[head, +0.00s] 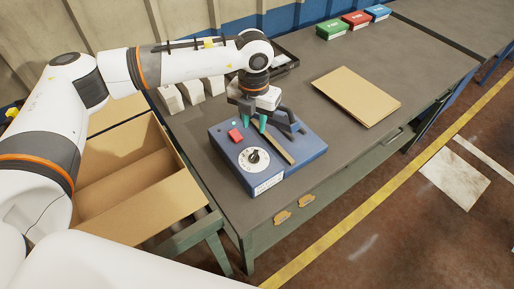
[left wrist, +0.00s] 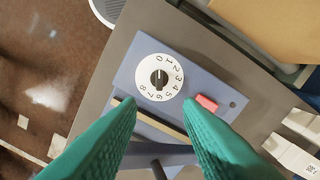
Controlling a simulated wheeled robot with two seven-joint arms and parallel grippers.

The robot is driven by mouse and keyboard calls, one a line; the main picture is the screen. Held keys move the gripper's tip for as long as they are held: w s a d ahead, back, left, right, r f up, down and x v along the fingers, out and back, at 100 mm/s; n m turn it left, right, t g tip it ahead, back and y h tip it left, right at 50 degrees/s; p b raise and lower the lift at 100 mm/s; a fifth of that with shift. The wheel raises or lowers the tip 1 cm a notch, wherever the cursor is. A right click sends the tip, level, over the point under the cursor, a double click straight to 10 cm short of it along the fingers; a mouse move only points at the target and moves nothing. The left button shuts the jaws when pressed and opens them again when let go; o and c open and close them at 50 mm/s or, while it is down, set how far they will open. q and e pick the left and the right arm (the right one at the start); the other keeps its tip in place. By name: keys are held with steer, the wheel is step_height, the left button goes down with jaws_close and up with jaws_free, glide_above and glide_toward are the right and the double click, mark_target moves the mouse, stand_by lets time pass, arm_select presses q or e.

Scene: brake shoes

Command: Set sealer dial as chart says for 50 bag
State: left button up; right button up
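A blue sealer (head: 302,152) stands on the table, with a white round dial (head: 254,158) and a red button (head: 236,135) on top. The left wrist view shows the dial (left wrist: 171,63) with numbers 0 to 8 and a black knob (left wrist: 159,79); I cannot tell surely which number it points at. A white label (head: 268,184) on the sealer's front is too small to read, and I cannot identify a chart. My left gripper (head: 253,124), with green fingers, is open and empty above the sealer, behind the dial. In the wrist view its fingertips (left wrist: 159,106) lie apart below the dial. My right gripper is not in view.
An open cardboard box (head: 165,207) is at the left. White boxes (head: 192,91) stand behind the sealer. A flat brown cardboard piece (head: 357,97) lies to its right. Green (head: 333,29), red (head: 356,19) and blue (head: 378,11) boxes stand far back. Table between is clear.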

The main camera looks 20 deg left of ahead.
mark_target(254, 153)
arm_select(q)
step_height(254, 153, down, 11)
steer(key=p, duration=0.3)
steer(key=shift+r+p, duration=0.1)
steer(key=shift+p, duration=0.3)
steer(key=shift+f, duration=0.45)
steer(key=shift+c, duration=0.2)
jaws_close()
